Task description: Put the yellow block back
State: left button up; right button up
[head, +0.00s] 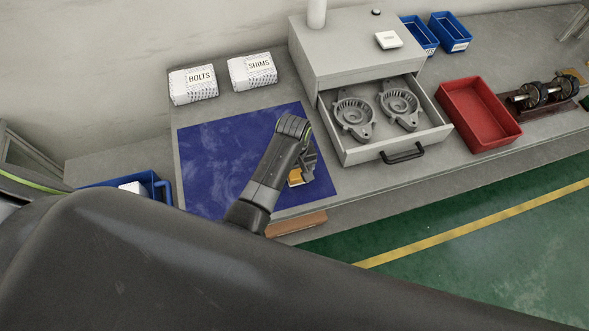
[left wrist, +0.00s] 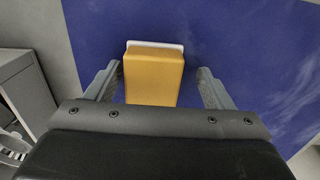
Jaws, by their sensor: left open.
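The yellow block (left wrist: 153,78) lies on the blue mat (left wrist: 235,30), between the two open fingers of my left gripper (left wrist: 158,85) in the left wrist view. Gaps show on both sides of it, and a white edge shows at its far end. In the head view the yellow block (head: 294,178) is partly hidden by my left gripper (head: 305,172), which is over the right part of the blue mat (head: 215,150). My right gripper is not in view.
An open drawer (head: 350,157) with two grey castings stands right of the mat. A red tray (head: 478,115) is farther right. White BOLTS (head: 193,85) and SHIMS (head: 252,70) bags lie behind the mat. A brown piece (head: 297,223) is at the bench's front edge.

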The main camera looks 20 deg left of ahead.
pick_arm(q)
jog(key=shift+w+r, duration=0.15)
jog(key=shift+w, duration=0.05)
notch_tip(320, 180, up, 12)
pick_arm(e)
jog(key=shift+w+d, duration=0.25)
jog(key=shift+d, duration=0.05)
pick_arm(q)
jog(key=shift+f, duration=0.25)
dwell(0.3)
